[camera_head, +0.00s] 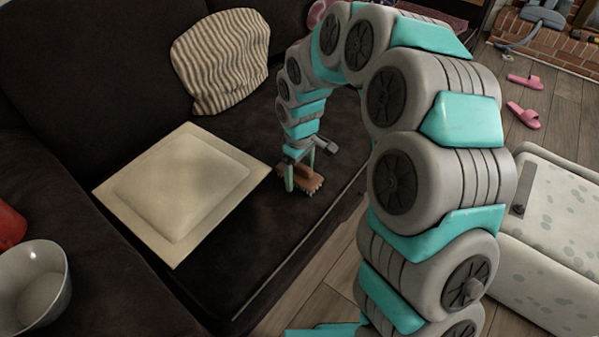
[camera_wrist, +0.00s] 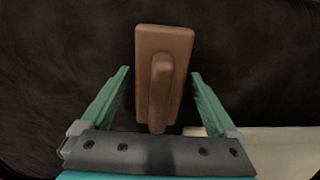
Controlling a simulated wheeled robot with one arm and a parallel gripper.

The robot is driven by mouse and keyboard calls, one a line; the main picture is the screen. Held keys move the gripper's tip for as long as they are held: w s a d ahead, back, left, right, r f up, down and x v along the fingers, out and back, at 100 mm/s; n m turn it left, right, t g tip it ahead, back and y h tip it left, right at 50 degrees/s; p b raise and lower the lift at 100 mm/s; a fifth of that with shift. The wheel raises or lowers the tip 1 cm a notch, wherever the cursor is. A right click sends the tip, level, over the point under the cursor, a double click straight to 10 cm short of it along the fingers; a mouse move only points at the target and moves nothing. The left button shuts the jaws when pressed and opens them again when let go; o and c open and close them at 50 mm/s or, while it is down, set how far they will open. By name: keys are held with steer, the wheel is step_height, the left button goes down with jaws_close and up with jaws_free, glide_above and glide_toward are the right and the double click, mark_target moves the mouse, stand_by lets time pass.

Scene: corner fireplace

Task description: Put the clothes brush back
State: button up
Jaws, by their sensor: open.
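The clothes brush (camera_head: 308,180) is brown, with a wooden back and bristles at its lower edge. It lies on the dark sofa seat (camera_head: 245,290), near the front edge. My gripper (camera_head: 299,186) is down at the brush, fingers pointing to the seat. In the wrist view the brush (camera_wrist: 164,75) shows its rectangular back with a raised handle ridge. The gripper's two green fingers (camera_wrist: 159,72) are open, one on each side of the brush, with a visible gap on both sides. The near end of the brush reaches down close to the gripper's palm in that view.
A cream square cushion (camera_head: 182,193) lies left of the brush; a striped cushion (camera_head: 222,60) leans on the backrest. A white bowl (camera_head: 35,287) and something red (camera_head: 10,226) are at lower left. A spotted pale ottoman (camera_head: 560,225) stands right. Pink slippers (camera_head: 523,115) lie on the floor.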

mark_target(300, 164)
step_height(300, 164, up, 12)
steer(key=shift+f+b, duration=0.1)
steer(key=shift+b, duration=0.25)
steer(key=shift+r, duration=0.25)
steer(key=shift+s+d+r, duration=0.1)
steer(key=shift+s, duration=0.05)
steer(key=s+d+m, duration=0.3)
steer(key=s+d, duration=0.2)
steer(key=s, duration=0.6)
steer(key=s+d+r+m+g, duration=0.1)
steer(key=s+d+m, duration=0.3)
steer(key=s, duration=0.7)
steer(key=s+d+m, duration=0.3)
steer(key=s+d, duration=0.2)
steer(key=s, duration=0.5)
steer(key=shift+s+d+r+g, duration=0.25)
steer(key=shift+s+d+g, duration=0.15)
steer(key=shift+c, duration=0.3)
